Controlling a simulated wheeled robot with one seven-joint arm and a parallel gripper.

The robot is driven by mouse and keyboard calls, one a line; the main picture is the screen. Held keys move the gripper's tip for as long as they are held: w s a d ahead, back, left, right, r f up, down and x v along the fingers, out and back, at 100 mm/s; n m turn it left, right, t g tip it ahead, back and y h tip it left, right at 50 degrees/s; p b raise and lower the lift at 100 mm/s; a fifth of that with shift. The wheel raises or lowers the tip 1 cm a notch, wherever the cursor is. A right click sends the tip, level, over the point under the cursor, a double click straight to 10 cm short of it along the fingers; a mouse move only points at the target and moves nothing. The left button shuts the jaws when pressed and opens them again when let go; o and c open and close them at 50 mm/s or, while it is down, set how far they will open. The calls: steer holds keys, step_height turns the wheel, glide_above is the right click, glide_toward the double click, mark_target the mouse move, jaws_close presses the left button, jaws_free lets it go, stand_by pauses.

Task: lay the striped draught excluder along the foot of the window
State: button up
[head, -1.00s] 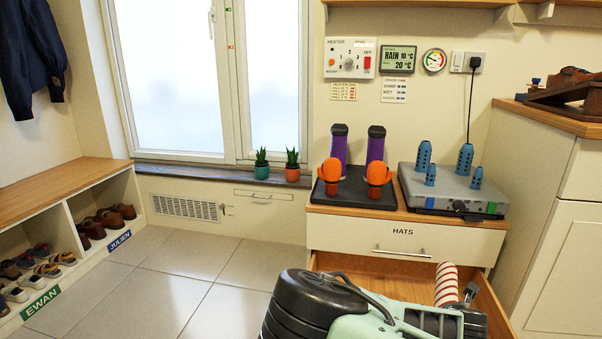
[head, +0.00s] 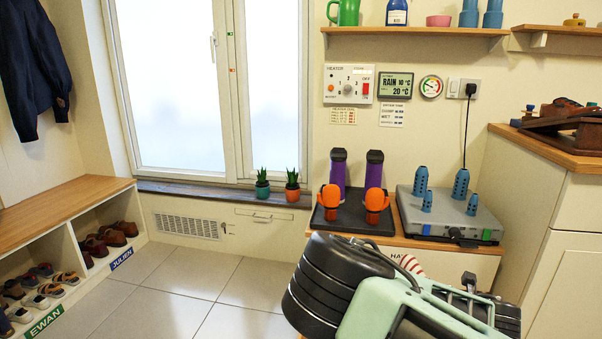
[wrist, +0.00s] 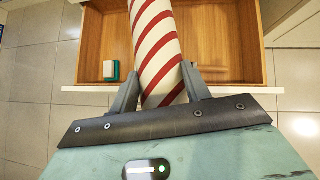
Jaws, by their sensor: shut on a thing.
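The striped draught excluder (wrist: 156,45), a red and white roll, is held between the two fingers of my gripper (wrist: 160,88) in the wrist view. It stretches away from the fingers past the top edge of that view, over an open wooden drawer. In the head view only a small striped piece of the excluder (head: 411,264) shows behind my arm, and the fingers are hidden. The window (head: 200,85) stands at the back left, with a dark sill (head: 190,191) along its foot.
Two small potted plants (head: 263,184) stand at the sill's right end. The open drawer (wrist: 232,45) holds a small green and white item (wrist: 110,70). The tiled floor (head: 170,280) left of my arm is clear.

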step_height(320, 180, up, 29)
steer(key=p, duration=2.6)
steer(key=s, duration=0.1)
steer(key=s+r, duration=0.2)
steer(key=s, duration=0.1)
steer(key=shift+s+a+r+p, duration=0.1)
steer(key=shift+a+r+p, duration=0.05)
steer(key=shift+a+p, duration=0.15)
